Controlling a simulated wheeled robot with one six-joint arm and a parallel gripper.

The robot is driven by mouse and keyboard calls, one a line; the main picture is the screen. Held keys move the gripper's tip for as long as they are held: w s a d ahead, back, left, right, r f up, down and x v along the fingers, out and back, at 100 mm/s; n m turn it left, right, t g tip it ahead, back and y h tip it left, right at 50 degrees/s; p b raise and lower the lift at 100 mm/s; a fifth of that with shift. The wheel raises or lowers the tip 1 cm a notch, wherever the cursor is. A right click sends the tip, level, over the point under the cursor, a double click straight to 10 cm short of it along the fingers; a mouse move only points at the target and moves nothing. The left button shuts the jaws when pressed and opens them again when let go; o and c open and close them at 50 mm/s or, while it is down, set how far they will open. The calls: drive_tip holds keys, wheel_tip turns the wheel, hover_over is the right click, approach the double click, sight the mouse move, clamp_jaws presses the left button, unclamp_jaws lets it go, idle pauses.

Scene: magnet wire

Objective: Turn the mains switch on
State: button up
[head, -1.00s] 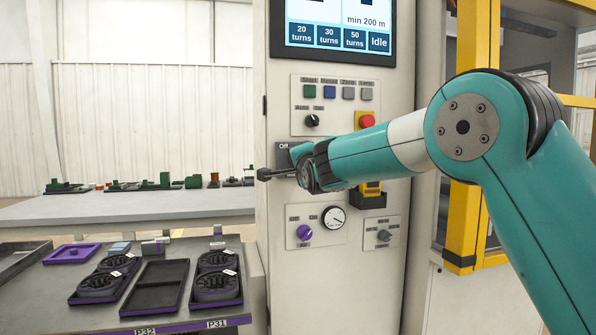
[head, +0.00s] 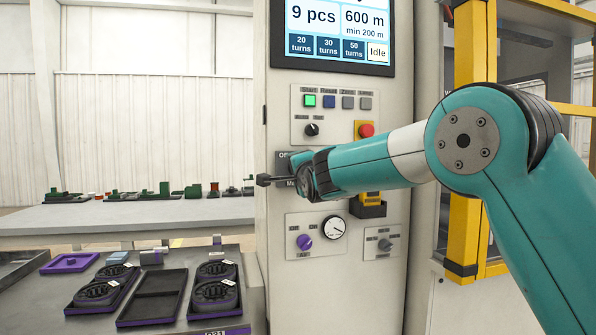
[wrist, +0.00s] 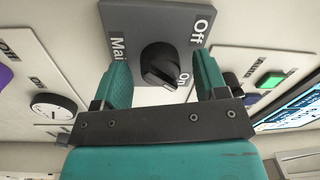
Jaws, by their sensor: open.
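The mains switch is a black rotary knob (wrist: 162,66) on a grey plate lettered Main, Off and On. In the wrist view its ridge slants to the lower right, seemingly towards the On mark. In the head view only part of the switch plate (head: 283,156) shows; my gripper and wrist hide the knob. My gripper (wrist: 162,72) is open, with one finger on each side of the knob in the picture and a visible gap to each. Whether the fingertips reach past the knob's face I cannot tell. In the head view my gripper (head: 268,180) is at the cabinet's left part.
The cabinet carries a screen (head: 335,30), a lit green Start button (head: 310,101), a red emergency button (head: 366,130), a purple knob (head: 304,242) and a gauge (head: 334,227). A yellow frame (head: 466,200) stands right. A table with trays (head: 152,296) is at lower left.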

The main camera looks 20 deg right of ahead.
drive_tip(key=s+f+b, duration=0.1)
drive_tip(key=s, duration=1.6)
drive_tip(key=shift+s+b, duration=0.25)
drive_tip(key=shift+b, duration=0.05)
drive_tip(key=shift+f, duration=0.1)
drive_tip(key=s+a+f+n+g+y, duration=0.35)
drive_tip(key=s+f+n+g, duration=0.75)
drive_tip(key=s+f, duration=0.4)
drive_tip(key=s+a+f+n+g, duration=0.1)
drive_tip(key=s+f+n+g, duration=0.2)
drive_tip(key=s+n, duration=0.35)
drive_tip(key=s+f+n+g, duration=0.3)
drive_tip(key=s+g, duration=0.1)
drive_tip(key=s, duration=0.5)
wheel_tip(320, 180, up, 28)
drive_tip(key=s+n+p, duration=0.1)
drive_tip(key=p, duration=2.7)
drive_tip(key=shift+s+r+g+p, duration=0.15)
drive_tip(key=shift+s+g+p, duration=0.1)
drive_tip(key=shift+g+p, duration=0.05)
